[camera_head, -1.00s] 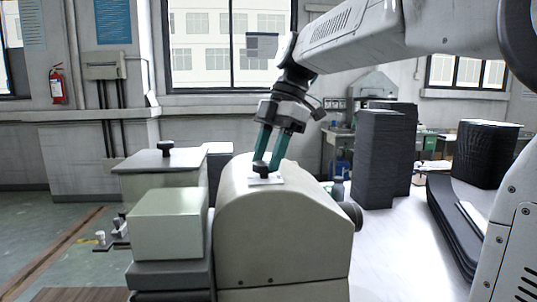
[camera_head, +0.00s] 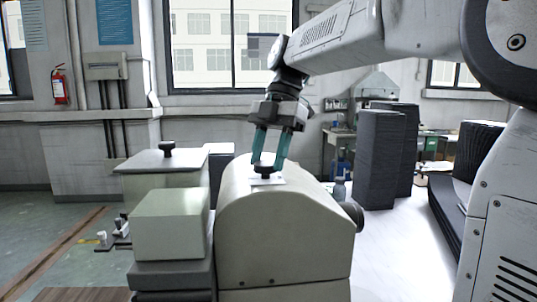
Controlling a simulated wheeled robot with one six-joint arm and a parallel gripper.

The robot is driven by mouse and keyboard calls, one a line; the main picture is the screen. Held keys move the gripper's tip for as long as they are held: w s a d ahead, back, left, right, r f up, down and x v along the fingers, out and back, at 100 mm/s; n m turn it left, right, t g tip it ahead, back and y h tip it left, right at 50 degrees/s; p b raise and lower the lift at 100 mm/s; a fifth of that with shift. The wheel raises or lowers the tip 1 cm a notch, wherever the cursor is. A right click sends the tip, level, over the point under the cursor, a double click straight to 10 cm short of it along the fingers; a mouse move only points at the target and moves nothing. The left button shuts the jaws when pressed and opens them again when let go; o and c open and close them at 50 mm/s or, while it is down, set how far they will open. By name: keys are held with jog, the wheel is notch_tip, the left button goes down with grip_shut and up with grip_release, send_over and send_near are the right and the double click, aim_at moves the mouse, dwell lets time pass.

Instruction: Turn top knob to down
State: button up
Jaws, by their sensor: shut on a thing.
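A small black knob (camera_head: 264,171) sits on a white plate (camera_head: 268,181) on the curved top of a beige machine housing (camera_head: 284,235). My gripper (camera_head: 265,164), with two teal fingers, reaches down from above and is shut on this knob. The fingers hide part of the knob, and I cannot tell which way it points. Another black knob (camera_head: 167,149) stands on a flat-topped box at left, apart from my gripper. A dark round knob (camera_head: 352,215) sticks out of the housing's right side.
A pale green block (camera_head: 168,224) stands left of the housing. Tall dark stacks (camera_head: 381,160) stand behind at right. A small grey bottle (camera_head: 339,189) stands behind the housing.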

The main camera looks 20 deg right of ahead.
jog(key=o, duration=1)
jog(key=shift+d, duration=0.1)
jog(key=shift+c, duration=0.2)
jog(key=v, duration=0.7)
jog(key=shift+r, duration=0.35)
jog(key=shift+d, duration=0.15)
